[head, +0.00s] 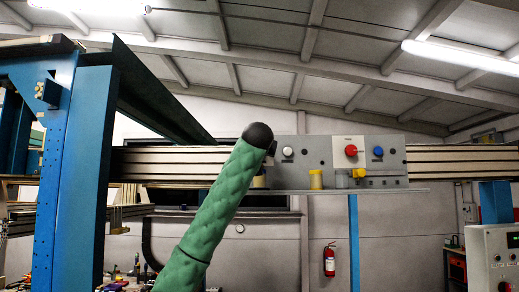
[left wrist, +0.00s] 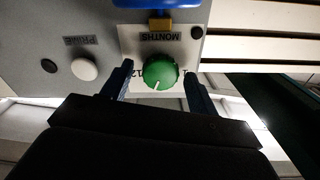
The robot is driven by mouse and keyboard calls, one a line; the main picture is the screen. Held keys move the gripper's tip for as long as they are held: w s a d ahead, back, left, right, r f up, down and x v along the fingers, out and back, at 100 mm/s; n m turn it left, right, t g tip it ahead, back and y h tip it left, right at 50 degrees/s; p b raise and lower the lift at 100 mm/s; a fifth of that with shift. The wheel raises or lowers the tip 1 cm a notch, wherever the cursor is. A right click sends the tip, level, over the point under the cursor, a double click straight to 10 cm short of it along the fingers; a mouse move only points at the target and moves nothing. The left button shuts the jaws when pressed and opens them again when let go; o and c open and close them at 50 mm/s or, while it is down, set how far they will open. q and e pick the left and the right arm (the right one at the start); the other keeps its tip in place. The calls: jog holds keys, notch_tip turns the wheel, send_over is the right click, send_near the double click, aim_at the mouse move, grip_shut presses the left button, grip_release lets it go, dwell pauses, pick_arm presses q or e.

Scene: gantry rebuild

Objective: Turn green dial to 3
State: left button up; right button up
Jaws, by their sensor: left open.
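The green dial (left wrist: 160,74) is round, with a short white mark on its rim towards the bottom of the left wrist view. Part of a "12" shows left of the dial; other numbers are hidden or too small to read. My left gripper (left wrist: 157,84) is open, one finger on each side of the dial, with slight gaps visible; I cannot tell its depth. In the head view, my green left arm covers the dial and the gripper. My right gripper is not in view.
The grey panel (head: 330,152) hangs on a pale rail (head: 450,162). It carries a red knob (head: 351,150), a blue knob (head: 378,152), a white button (left wrist: 84,68) and a yellow cylinder (head: 315,179). A yellow block (left wrist: 160,23) is close to the dial. A blue post (head: 85,180) stands left.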

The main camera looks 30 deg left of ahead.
pick_arm(q)
jog(key=shift+a, duration=0.1)
jog(key=shift+c, duration=0.6)
jog(key=c, duration=0.9)
pick_arm(e)
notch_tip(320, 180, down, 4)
jog(key=b, duration=0.4)
pick_arm(q)
jog(key=shift+o, duration=0.2)
jog(key=shift+n+b, duration=3.25)
jog(key=shift+n, duration=1.25)
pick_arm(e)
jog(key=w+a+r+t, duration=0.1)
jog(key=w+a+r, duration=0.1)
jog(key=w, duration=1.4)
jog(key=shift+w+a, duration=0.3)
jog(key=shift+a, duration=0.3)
pick_arm(q)
jog(key=shift+s, duration=0.1)
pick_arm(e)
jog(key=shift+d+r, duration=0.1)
pick_arm(q)
jog(key=o, duration=0.9)
jog(key=shift+o, duration=0.4)
